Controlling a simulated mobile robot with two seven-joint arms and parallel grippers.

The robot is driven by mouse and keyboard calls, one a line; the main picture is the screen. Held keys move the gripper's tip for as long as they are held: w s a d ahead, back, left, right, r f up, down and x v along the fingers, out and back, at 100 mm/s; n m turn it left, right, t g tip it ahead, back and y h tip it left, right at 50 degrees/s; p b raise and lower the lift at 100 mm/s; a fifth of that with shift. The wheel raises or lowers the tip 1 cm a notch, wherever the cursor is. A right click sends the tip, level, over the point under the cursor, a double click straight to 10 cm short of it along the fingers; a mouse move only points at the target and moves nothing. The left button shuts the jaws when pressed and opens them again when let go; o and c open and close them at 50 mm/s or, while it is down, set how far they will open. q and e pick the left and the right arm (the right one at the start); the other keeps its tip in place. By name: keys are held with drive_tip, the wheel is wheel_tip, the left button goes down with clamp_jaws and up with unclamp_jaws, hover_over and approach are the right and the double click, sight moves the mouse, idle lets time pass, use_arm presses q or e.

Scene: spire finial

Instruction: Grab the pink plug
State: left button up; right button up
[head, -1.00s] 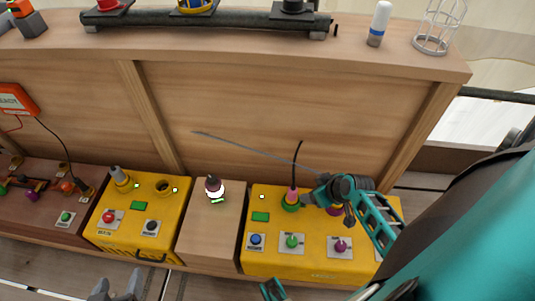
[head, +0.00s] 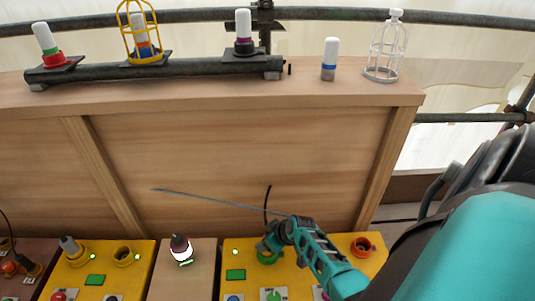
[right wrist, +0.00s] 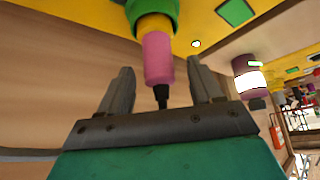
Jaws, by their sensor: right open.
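The pink plug (right wrist: 158,58) shows in the right wrist view, standing in a yellow-and-green socket (right wrist: 170,18), with a black cable leaving its free end. My right gripper (right wrist: 160,82) is open, with one finger on each side of the plug and visible gaps between. In the head view my right gripper (head: 268,243) is over the green socket (head: 266,259) on the yellow box (head: 236,261) and hides the plug. The black cable (head: 267,203) rises behind it. My left gripper is not in view.
A dark plug with a white band (head: 180,247) stands on the wooden block left of the yellow box. An orange-red socket (head: 362,247) is to the right. A wooden panel (head: 240,150) rises behind, with lamps and a white cage (head: 386,50) on top.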

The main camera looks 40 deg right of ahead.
drive_tip(key=shift+w+f, duration=0.3)
drive_tip(key=shift+f, duration=0.35)
drive_tip(key=shift+c, duration=0.3)
clamp_jaws()
